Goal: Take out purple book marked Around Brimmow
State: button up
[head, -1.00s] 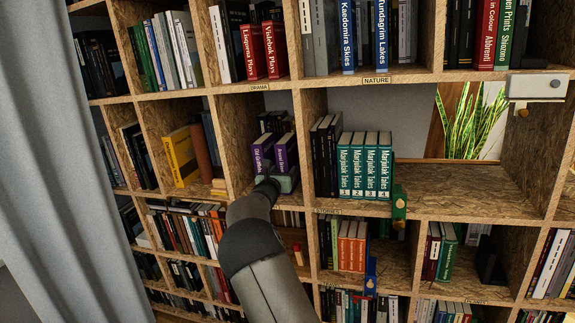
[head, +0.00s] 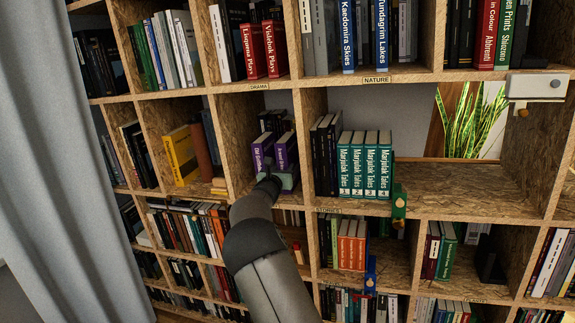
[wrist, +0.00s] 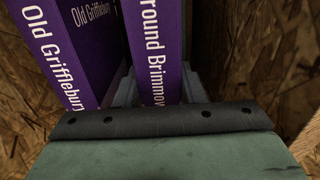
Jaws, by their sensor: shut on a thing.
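The purple book marked Around Brimmow (wrist: 156,55) stands in a compartment of the wooden bookwall, its spine facing me in the wrist view. It also shows in the head view (head: 286,152), right of the purple Old Grifflebury book (head: 262,154). My gripper (head: 278,180) is at the lower part of the Around Brimmow spine. In the wrist view its grey fingers (wrist: 158,92) lie on both sides of the book and are shut on it. The left finger sits between the two purple books (wrist: 60,50). The book's bottom edge is hidden behind the gripper body.
Dark books (head: 272,121) stand behind the purple ones. A wooden divider (head: 310,140) bounds the compartment on the right; teal Marjulak Tales books (head: 365,163) stand beyond it. A green object (head: 399,203) sits on the shelf edge. Free shelf room (head: 465,190) lies further right.

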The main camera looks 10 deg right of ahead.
jog(key=shift+s+a+b, duration=0.35)
jog(key=shift+s+b, duration=0.25)
jog(key=shift+b, duration=0.15)
jog(key=shift+b+v, duration=0.7)
jog(key=shift+v, duration=0.2)
jog(key=shift+r, duration=0.1)
jog(key=o, duration=1.2)
jog(key=shift+c, duration=0.6)
